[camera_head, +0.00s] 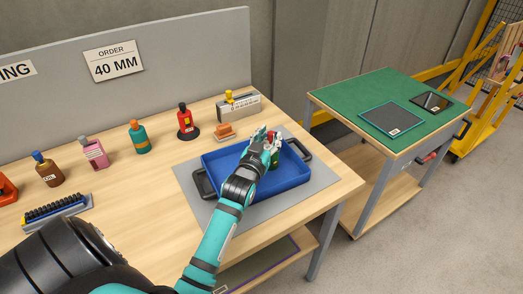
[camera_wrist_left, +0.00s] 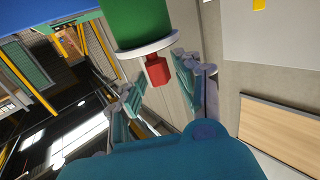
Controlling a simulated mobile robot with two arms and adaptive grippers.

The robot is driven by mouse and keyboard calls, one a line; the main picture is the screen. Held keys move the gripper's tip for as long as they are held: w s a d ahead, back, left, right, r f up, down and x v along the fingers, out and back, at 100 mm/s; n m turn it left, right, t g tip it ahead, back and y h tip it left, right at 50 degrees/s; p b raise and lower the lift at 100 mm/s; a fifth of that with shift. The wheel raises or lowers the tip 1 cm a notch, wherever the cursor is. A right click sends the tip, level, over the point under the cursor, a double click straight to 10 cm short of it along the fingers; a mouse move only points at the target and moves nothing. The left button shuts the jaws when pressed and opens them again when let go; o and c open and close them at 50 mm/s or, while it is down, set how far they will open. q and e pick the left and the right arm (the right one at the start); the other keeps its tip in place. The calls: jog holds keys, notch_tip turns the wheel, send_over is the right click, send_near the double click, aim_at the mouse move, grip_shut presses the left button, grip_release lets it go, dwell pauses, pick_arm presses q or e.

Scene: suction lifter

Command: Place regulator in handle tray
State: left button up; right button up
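The regulator, with a green body, pale flange and red knob, shows in the left wrist view (camera_wrist_left: 135,22). In the head view, its red and green parts (camera_head: 275,160) are partly hidden behind my left gripper. It appears upright in the blue handle tray (camera_head: 225,193), which has dark handles at both ends. My left gripper (camera_head: 268,140) is over the tray at the regulator. In the wrist view its fingers (camera_wrist_left: 161,76) are spread on either side of the red knob, with visible gaps. Contact with the tray floor is hidden. My right gripper is out of view.
A small orange block (camera_head: 226,131) lies behind the tray. A green-topped cart (camera_head: 370,88) stands to the right, across a gap.

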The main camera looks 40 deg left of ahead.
pick_arm(q)
jog(key=v, duration=0.9)
jog(key=shift+b, duration=0.45)
